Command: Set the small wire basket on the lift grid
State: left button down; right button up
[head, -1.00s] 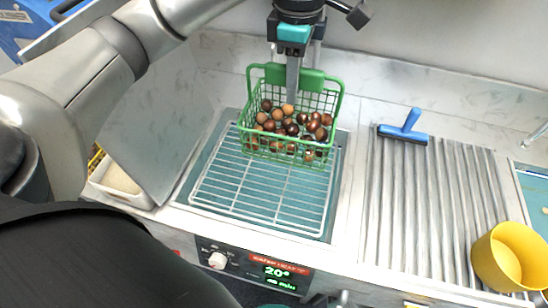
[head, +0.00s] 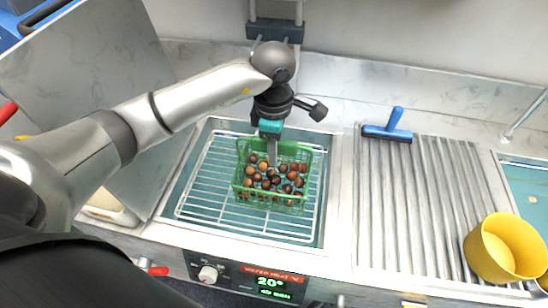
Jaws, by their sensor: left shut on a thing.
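The small green wire basket (head: 268,196) is full of brown chestnuts (head: 275,177) and looks upright. My left gripper (head: 272,155), coming down from above, is shut on the basket's back side near its green handle. The white wire lift grid (head: 205,190) lies in the sunken teal basin. The basket is over the grid's right and middle part, inside its outline; I cannot tell whether its bottom touches the wires. My right gripper is out of view.
The ribbed drain board (head: 425,220) lies to the right, with a blue squeegee (head: 388,130) at its back and a yellow tub (head: 490,250) at its front right. A control panel with a lit display (head: 270,282) is below the basin. A metal wall (head: 85,75) rises at left.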

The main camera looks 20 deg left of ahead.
pick_arm(q)
jog(key=shift+f, duration=1.45)
jog(key=shift+f, duration=0.2)
jog(key=c, duration=0.8)
grip_release()
jog(key=shift+r, duration=0.15)
notch_tip(320, 180, up, 12)
jog(key=shift+r, duration=0.1)
